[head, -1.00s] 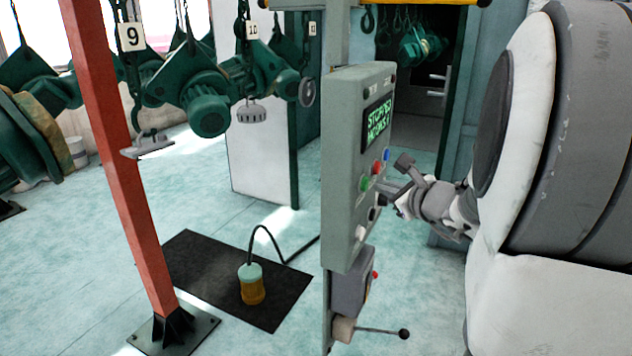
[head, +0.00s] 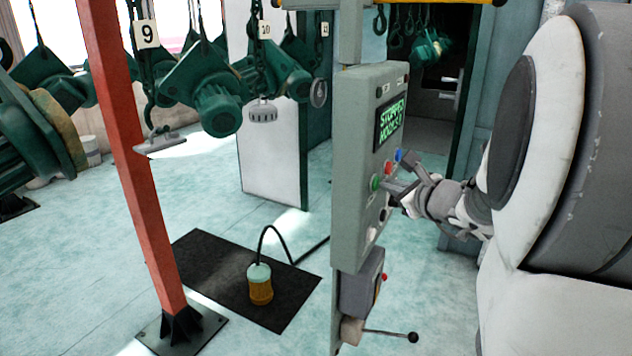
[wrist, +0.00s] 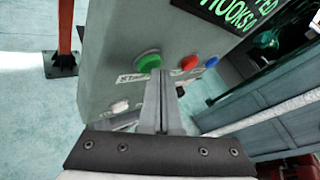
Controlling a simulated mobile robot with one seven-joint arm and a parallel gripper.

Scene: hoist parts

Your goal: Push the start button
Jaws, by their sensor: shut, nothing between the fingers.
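The grey control panel (head: 357,150) stands upright on a post, with a screen (head: 391,121) reading "STOPPED" in green letters. Its green button (head: 376,183) sits below a red button (head: 388,168) and a blue button (head: 398,155). My gripper (head: 386,188) is shut and empty, pointing at the panel. In the wrist view its fingertips (wrist: 157,72) overlap the green button's lower right edge. I cannot tell whether they touch it.
A lower box (head: 362,292) with a lever (head: 405,336) hangs beneath the panel. A red post (head: 137,165) stands left. Green hoist parts (head: 215,95) hang at the back left.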

